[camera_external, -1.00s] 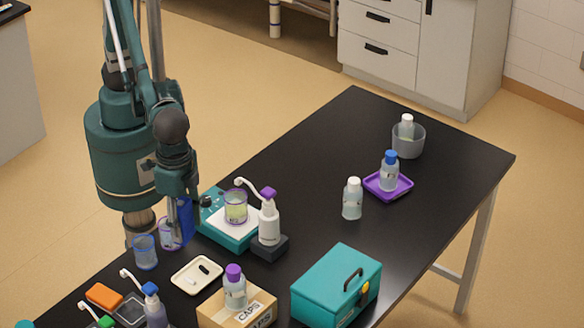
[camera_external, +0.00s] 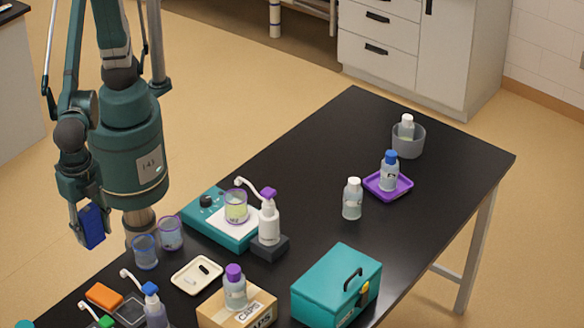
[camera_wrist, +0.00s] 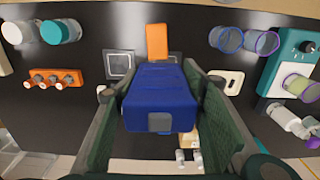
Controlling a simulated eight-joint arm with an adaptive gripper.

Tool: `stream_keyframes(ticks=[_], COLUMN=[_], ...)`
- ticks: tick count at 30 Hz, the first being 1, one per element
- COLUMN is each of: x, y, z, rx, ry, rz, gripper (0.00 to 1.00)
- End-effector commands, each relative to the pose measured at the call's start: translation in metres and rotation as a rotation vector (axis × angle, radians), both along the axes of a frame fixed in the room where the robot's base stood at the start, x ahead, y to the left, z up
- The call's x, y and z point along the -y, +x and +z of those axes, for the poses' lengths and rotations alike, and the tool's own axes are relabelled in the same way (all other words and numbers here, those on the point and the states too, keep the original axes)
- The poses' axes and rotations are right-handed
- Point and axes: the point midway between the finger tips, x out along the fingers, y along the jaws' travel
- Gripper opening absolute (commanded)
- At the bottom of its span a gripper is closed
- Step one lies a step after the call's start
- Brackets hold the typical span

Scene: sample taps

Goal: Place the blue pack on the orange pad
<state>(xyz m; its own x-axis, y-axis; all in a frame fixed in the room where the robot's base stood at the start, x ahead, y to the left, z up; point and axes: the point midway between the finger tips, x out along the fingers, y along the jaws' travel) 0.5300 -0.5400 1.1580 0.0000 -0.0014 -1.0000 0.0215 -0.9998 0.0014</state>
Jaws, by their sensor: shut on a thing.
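The blue pack (camera_external: 92,226) is held in my gripper (camera_external: 82,215), raised clear of the table's left edge in the external view. In the wrist view the blue pack (camera_wrist: 161,98) sits between both fingers of my gripper (camera_wrist: 160,105), which are shut on it. The orange pad (camera_external: 104,296) lies flat on the black table, to the lower right of the held pack in the external view. In the wrist view the orange pad (camera_wrist: 157,42) shows just beyond the pack, with nothing seen on it.
A blue-rimmed beaker (camera_external: 145,252), a purple-rimmed beaker (camera_external: 170,233) and a cream tray (camera_external: 197,275) stand near. An orange rack (camera_wrist: 54,78) shows at left in the wrist view.

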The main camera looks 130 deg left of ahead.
Motion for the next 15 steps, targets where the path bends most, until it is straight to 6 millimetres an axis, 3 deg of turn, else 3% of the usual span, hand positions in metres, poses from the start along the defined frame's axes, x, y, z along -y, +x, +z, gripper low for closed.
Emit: stream_keyframes(ticks=[4, 15], x=[0.012, 0.011], y=[-0.017, -0.015], z=[-0.005, -0.076], rx=[0.000, 0.000], ry=[0.000, 0.000], rz=[-0.024, -0.021], gripper=[0.25, 0.25])
